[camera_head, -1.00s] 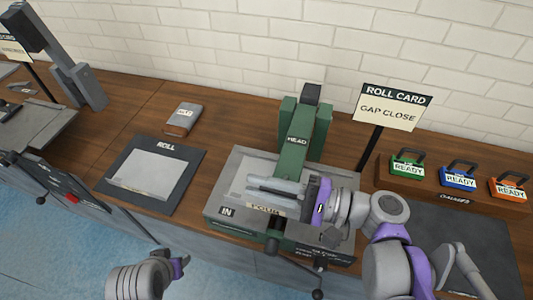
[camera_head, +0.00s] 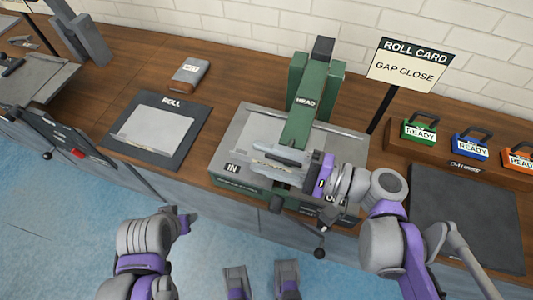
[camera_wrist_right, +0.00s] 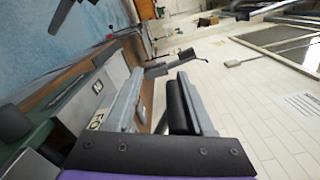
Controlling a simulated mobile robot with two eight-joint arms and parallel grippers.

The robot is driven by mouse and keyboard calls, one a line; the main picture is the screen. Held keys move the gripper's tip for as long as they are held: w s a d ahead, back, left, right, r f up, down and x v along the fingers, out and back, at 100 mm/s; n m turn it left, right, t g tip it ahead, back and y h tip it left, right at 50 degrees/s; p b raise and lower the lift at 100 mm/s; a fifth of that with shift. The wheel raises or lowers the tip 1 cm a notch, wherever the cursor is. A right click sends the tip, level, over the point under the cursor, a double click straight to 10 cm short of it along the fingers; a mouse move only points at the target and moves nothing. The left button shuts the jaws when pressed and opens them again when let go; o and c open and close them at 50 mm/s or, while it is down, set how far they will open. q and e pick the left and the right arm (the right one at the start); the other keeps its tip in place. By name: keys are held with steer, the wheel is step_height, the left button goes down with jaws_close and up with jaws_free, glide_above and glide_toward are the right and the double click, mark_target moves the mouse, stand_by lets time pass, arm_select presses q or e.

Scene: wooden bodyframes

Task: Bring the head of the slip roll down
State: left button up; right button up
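The slip roll is a green machine on a grey bed (camera_head: 235,145). Its green head (camera_head: 308,98), labelled HEAD, reaches from the rear post toward the front; its gap to the bed is hard to judge. My right gripper (camera_head: 262,156) comes in from the right, its fingers pointing left in front of the head's near end and partly covering the bed. In the right wrist view its two grey fingers (camera_wrist_right: 155,95) stand apart with a visible gap and nothing clearly between. My left gripper (camera_head: 187,222) is low in front of the bench, away from the machine; its finger gap cannot be made out.
A sign (camera_head: 409,65) reads ROLL CARD, GAP CLOSE. A grey sheet lies on the dark ROLL mat (camera_head: 125,141) at left. A wooden rack (camera_head: 430,150) with green, blue and orange READY blocks stands at right. A black-knobbed lever (camera_head: 320,252) sticks out at the bench front.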

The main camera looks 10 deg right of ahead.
steer(key=shift+r, duration=0.1)
stand_by(0.4)
steer(key=shift+d, duration=0.1)
steer(key=shift+s+d, duration=0.1)
steer(key=shift+d, duration=0.15)
steer(key=v, duration=1)
steer(key=shift+s, duration=0.15)
